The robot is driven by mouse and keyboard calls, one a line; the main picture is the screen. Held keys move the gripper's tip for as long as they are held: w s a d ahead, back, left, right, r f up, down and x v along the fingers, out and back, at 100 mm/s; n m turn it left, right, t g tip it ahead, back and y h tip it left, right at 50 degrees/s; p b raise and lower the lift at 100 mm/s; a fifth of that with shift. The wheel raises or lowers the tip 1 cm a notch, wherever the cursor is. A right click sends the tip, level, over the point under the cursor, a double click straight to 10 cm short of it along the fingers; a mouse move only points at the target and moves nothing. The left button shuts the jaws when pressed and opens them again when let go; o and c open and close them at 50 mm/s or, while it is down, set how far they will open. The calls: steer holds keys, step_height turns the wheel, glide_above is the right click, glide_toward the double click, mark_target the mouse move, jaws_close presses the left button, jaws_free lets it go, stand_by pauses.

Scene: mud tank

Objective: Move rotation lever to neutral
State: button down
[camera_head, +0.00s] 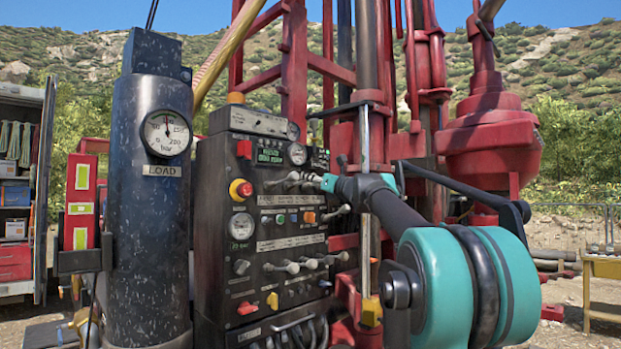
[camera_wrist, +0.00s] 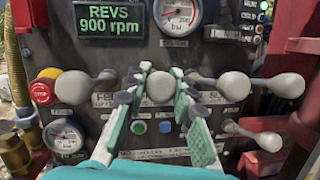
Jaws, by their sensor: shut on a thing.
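The control panel (camera_head: 262,225) carries a row of grey-knobbed levers under its display. My gripper (camera_head: 328,183) reaches the right part of this upper row, and its tips hide part of it. In the wrist view, my gripper's teal and grey fingers (camera_wrist: 160,88) stand either side of a pale lever knob (camera_wrist: 161,82) and are shut on it. The label below the knob is partly covered, so I cannot read whether this is the rotation lever. Another knob (camera_wrist: 73,88) is to the left, and two more levers (camera_wrist: 233,86) (camera_wrist: 286,86) point sideways to the right.
The display (camera_wrist: 109,20) reads REVS 900 rpm. A red emergency button (camera_wrist: 41,91) and a gauge (camera_wrist: 64,134) are at the left. A lower lever (camera_wrist: 266,140) lies right of my fingers. A dark cylinder with a LOAD gauge (camera_head: 167,133) stands left of the panel.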

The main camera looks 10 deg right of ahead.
steer(key=c, duration=1.3)
jaws_free()
steer(key=shift+o, duration=0.2)
steer(key=v, duration=1.2)
steer(key=shift+d+f, duration=0.1)
